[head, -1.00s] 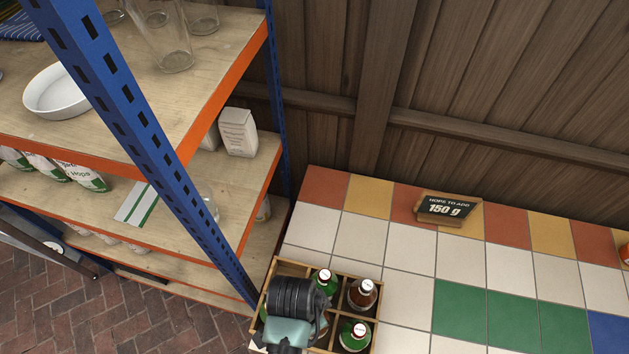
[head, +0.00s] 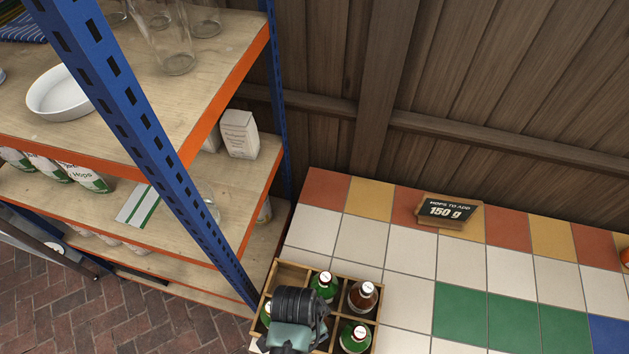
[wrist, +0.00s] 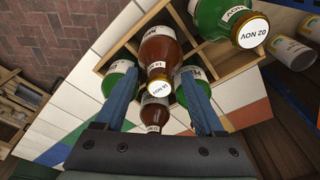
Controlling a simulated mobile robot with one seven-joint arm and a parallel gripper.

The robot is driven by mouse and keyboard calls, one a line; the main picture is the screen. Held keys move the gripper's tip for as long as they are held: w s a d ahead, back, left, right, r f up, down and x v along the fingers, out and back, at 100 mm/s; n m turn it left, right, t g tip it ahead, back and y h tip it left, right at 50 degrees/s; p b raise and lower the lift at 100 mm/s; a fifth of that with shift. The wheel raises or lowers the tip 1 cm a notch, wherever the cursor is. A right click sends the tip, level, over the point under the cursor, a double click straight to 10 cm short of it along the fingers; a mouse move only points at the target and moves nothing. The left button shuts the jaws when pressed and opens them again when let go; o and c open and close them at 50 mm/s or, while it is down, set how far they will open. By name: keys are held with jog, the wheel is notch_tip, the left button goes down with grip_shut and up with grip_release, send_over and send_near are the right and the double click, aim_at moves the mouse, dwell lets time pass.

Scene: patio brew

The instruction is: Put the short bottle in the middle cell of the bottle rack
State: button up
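The bottle rack (head: 376,312) is a wooden crate with cells at the lower edge of the head view. My gripper (head: 318,312) is over its middle and hides that cell there. In the wrist view my gripper (wrist: 160,72) has its two blue fingers apart, one on each side of a short brown bottle (wrist: 160,52) with a white "16 NOV" cap. Gaps show between fingers and bottle. This bottle appears to stand in the middle cell; its base is hidden. A taller green bottle (wrist: 212,18), capped "02 NOV", stands near the wrist camera.
Neighbouring cells hold green bottles (head: 323,285) (head: 355,338) and a brown bottle (head: 362,295). The far left corner cell (head: 292,275) is empty. A blue-and-orange shelf (head: 215,250) rises close on the left. The tiled counter (head: 410,280) is clear to the right, before a sign (head: 448,210).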

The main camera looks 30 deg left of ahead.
notch_tip(320, 180, up, 12)
jog(key=s, duration=0.1)
jog(key=shift+s+a, duration=0.3)
jog(key=shift+a, duration=0.15)
jog(key=shift+r, duration=0.15)
